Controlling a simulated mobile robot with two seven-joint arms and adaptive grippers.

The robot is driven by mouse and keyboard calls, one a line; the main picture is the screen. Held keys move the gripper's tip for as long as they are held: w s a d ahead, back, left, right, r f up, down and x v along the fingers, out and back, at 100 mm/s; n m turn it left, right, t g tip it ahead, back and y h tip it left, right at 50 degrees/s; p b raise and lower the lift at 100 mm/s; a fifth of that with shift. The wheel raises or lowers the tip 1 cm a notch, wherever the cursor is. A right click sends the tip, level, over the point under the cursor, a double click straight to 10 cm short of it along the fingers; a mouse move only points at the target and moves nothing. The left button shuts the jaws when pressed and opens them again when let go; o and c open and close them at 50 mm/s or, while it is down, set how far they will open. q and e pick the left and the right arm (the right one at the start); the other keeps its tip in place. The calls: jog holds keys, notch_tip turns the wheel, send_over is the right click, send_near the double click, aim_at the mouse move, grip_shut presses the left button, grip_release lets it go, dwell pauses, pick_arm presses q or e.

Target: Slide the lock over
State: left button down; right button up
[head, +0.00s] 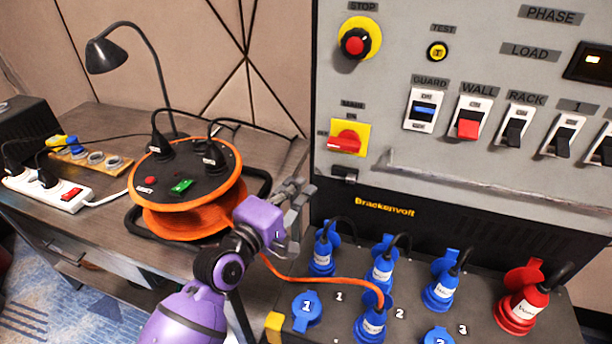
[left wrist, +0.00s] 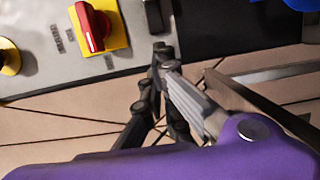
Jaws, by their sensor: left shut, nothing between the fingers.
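The red rotary main switch (head: 346,139) sits on a yellow plate on the grey panel; its handle lies nearly level, tilted slightly. A small black slider-like part (head: 344,174), which looks like the lock, is just below it. In the left wrist view the red switch (left wrist: 92,28) is at the top left, and a dark part (left wrist: 154,16) is beside its plate. My left gripper (head: 297,188) is shut and empty, left of and slightly below the black part, apart from it. Its fingers also show in the left wrist view (left wrist: 160,62). My right gripper is not in view.
A metal rail (head: 480,180) runs along the panel's lower part. Blue and red plugs (head: 440,280) stand on a dark box below. An orange cable reel (head: 190,215), a lamp (head: 105,55) and a white power strip (head: 50,190) are on the desk at left.

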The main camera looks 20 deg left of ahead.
pick_arm(q)
jog(key=v, duration=0.5)
jog(key=shift+s+d+r, duration=0.1)
jog(key=shift+s+d, duration=0.05)
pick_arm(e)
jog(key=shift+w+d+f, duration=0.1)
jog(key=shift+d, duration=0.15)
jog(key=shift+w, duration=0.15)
